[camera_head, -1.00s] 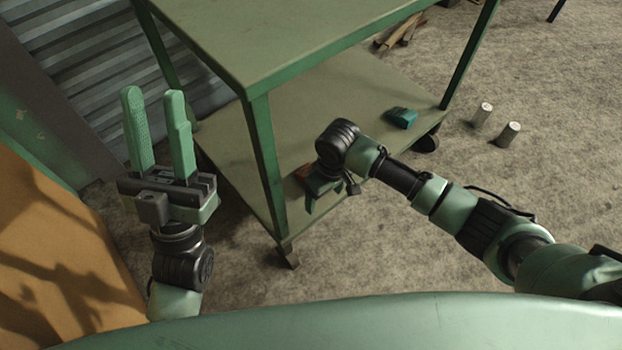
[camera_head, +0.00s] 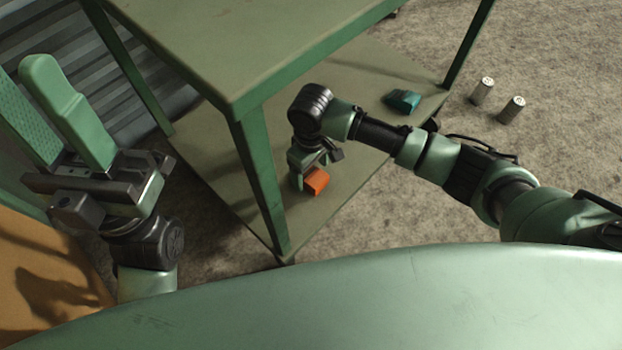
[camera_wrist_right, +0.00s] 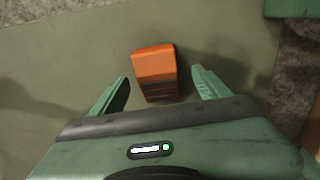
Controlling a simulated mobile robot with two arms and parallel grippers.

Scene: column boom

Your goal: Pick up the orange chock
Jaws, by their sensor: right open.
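The orange chock (camera_head: 316,182) lies on the lower shelf (camera_head: 232,165) of the green cart, by the near side. In the right wrist view the orange chock (camera_wrist_right: 154,66) sits between and slightly beyond the fingertips, with visible gaps on both sides. My right gripper (camera_head: 306,174) is open and points down at the chock; it partly hides the chock in the head view. In the right wrist view both fingers of this gripper (camera_wrist_right: 160,78) are apart and empty. My left gripper (camera_head: 40,85) is open and empty at the far left, fingers up.
A teal block (camera_head: 403,101) lies farther right on the same shelf. The cart's top (camera_head: 230,45) overhangs the shelf, and a green leg (camera_head: 259,180) stands left of my right gripper. Two cans (camera_head: 482,91) (camera_head: 513,109) stand on the open floor at right.

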